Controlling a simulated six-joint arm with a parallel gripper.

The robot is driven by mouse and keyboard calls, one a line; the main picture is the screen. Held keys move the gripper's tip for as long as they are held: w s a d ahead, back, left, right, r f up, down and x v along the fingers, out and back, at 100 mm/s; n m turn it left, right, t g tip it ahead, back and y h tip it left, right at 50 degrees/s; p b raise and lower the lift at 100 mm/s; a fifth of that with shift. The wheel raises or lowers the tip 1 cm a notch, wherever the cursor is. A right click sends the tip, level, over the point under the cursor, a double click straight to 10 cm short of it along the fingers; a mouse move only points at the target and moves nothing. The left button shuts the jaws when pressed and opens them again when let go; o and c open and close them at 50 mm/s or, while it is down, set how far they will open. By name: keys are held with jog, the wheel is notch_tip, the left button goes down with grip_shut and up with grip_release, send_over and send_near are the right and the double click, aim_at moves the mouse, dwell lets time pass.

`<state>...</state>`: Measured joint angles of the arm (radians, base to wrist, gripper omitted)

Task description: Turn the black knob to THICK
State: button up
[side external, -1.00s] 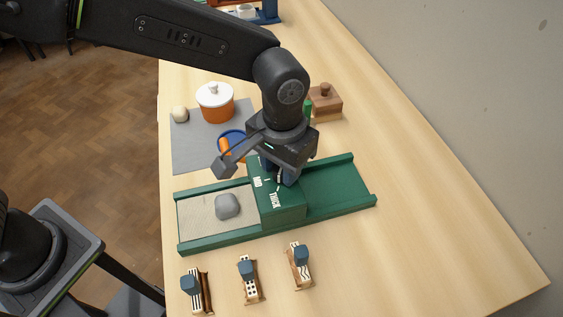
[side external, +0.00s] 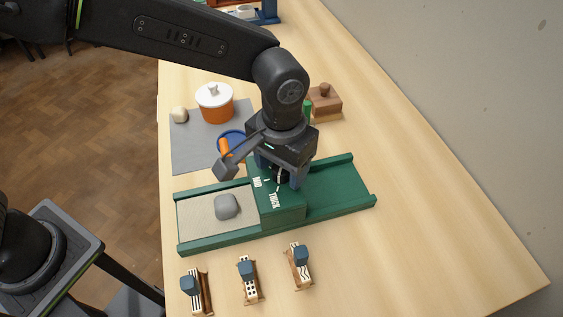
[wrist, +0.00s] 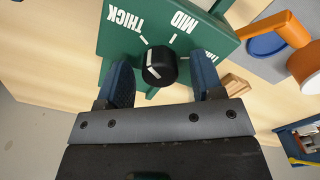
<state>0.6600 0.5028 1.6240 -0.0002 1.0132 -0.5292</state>
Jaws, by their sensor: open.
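The black knob (wrist: 159,66) sits on top of a green housing (wrist: 115,48) and has a white pointer mark on its side. White words THICK (wrist: 125,19) and MID (wrist: 184,22) and white ticks lie around it; a third word is partly covered by a finger. I cannot tell for sure which tick the pointer faces. My gripper (wrist: 162,62) is open, with one blue finger on each side of the knob and gaps visible. In the side view my gripper (side external: 279,172) is low over the green housing (side external: 284,213), mostly hiding the knob.
A grey lump (side external: 227,206) lies on the pale bed left of the housing. Several blue-handled stamps (side external: 248,270) stand in front. The table at right is clear.

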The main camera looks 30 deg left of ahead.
notch_tip(320, 180, up, 14)
dwell(0.6)
jog(key=shift+f, duration=0.1)
jog(key=s+a+r+n+t, duration=0.1)
jog(key=s+a+r, duration=0.1)
jog(key=a, duration=0.6)
jog(key=s+a+r+t, duration=0.1)
jog(key=s+a+r, duration=0.1)
jog(key=a, duration=0.7)
jog(key=s+a+f+t, duration=0.3)
jog(key=s+a+f, duration=0.2)
jog(key=s+a, duration=0.4)
jog(key=shift+s+a+f+n+t, duration=0.25)
jog(key=shift+a+f+n+t, duration=0.05)
jog(key=shift+a, duration=0.5)
